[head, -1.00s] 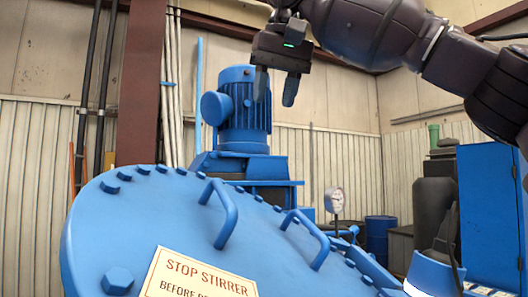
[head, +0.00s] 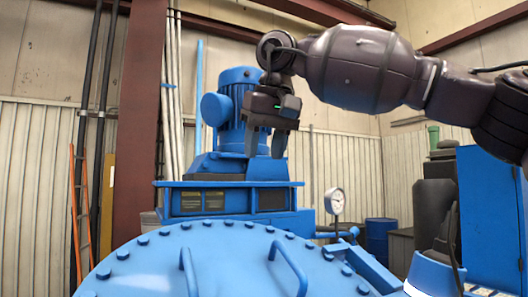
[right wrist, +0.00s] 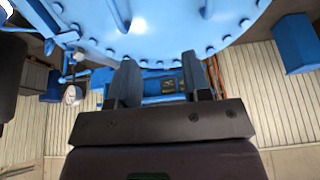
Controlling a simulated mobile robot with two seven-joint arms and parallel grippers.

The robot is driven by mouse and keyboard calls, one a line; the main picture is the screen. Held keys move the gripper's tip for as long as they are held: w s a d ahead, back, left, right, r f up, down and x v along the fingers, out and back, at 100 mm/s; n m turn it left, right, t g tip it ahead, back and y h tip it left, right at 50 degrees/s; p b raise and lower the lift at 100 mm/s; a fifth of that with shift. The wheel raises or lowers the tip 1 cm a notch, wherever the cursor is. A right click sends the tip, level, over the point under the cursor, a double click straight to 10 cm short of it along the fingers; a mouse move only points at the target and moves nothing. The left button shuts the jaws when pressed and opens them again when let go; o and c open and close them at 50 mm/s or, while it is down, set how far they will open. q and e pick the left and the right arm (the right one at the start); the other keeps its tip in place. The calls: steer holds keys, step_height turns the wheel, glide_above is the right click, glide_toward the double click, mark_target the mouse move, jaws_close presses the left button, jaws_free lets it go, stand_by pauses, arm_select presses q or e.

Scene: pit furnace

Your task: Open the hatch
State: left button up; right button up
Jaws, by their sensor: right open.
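The hatch is a round blue lid (head: 230,262) with bolts around its rim, at the bottom of the head view. It looks about level; I cannot tell whether it sits fully on its seat. Two bar handles stand on it, a left handle (head: 188,270) and a right handle (head: 288,265). The lid also shows upside down at the top of the right wrist view (right wrist: 160,22). My right gripper (head: 265,146) is open and empty, in the air above and beyond the handles, touching nothing. Its fingers also show in the wrist view (right wrist: 158,68). My left gripper is not in view.
A blue motor (head: 238,105) on a blue housing (head: 235,197) stands behind the lid. A pressure gauge (head: 334,201) and a blue drum (head: 380,238) are to the right. A blue cabinet (head: 492,215) stands at the far right.

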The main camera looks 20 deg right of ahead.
steer(key=shift+w+f, duration=0.15)
steer(key=shift+f, duration=0.25)
jaws_close()
stand_by(1.2)
jaws_free()
steer(key=shift+r, duration=0.15)
steer(key=v, duration=1)
steer(key=shift+r+p, duration=0.3)
steer(key=shift+p, duration=0.05)
